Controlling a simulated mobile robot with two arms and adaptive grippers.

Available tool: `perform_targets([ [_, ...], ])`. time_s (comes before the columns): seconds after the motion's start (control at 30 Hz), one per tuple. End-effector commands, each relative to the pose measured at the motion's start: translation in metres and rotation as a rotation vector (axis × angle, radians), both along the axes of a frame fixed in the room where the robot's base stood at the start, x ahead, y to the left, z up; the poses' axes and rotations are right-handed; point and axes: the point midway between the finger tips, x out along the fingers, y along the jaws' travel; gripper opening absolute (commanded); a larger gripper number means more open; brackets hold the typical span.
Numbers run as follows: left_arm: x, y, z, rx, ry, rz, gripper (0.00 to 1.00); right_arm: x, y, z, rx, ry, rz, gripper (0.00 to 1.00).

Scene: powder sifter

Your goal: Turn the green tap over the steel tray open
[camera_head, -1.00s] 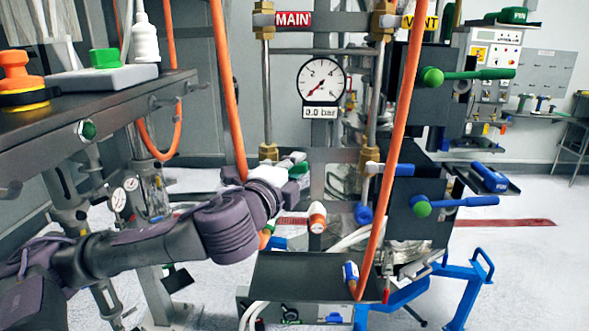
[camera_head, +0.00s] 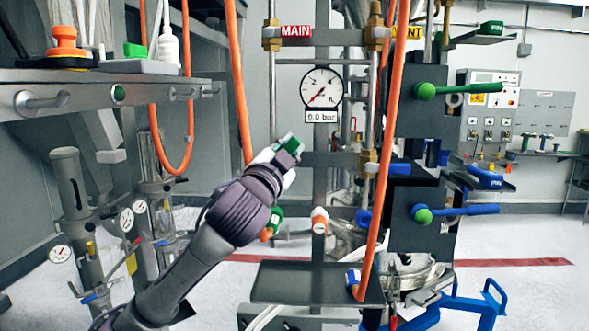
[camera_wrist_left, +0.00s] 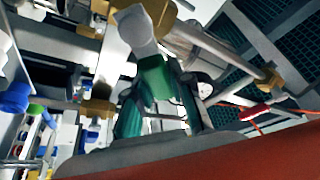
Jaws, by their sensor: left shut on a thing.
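In the head view my left gripper (camera_head: 284,154) is raised in front of the MAIN pipe. It is shut on the green tap (camera_head: 290,143), whose green end shows at the fingertips. In the left wrist view the tap's green grip (camera_wrist_left: 155,78) lies between my fingers (camera_wrist_left: 160,108), with a white part above it near brass fittings. The gripper hides much of the tap and its valve body. The dark steel tray (camera_head: 290,290) is below, at the bottom centre. My right gripper is not in view.
Green-handled (camera_head: 470,88) and blue-handled (camera_head: 455,211) levers stick out at right. The gauge (camera_head: 322,87) reads 0.0 bar. A shelf (camera_head: 60,88) juts in at left.

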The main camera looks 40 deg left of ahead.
Motion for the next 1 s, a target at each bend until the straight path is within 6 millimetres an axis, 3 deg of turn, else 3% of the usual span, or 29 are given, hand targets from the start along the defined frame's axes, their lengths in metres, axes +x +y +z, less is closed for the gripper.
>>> perform_targets([
  [0.4,-0.009,0.015,0.010,-0.339,-0.210,-0.001,0.00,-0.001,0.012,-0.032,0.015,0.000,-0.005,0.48],
  [1.0,-0.020,0.032,0.017,-0.643,-0.399,-0.001,0.00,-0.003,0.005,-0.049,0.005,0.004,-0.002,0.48],
])
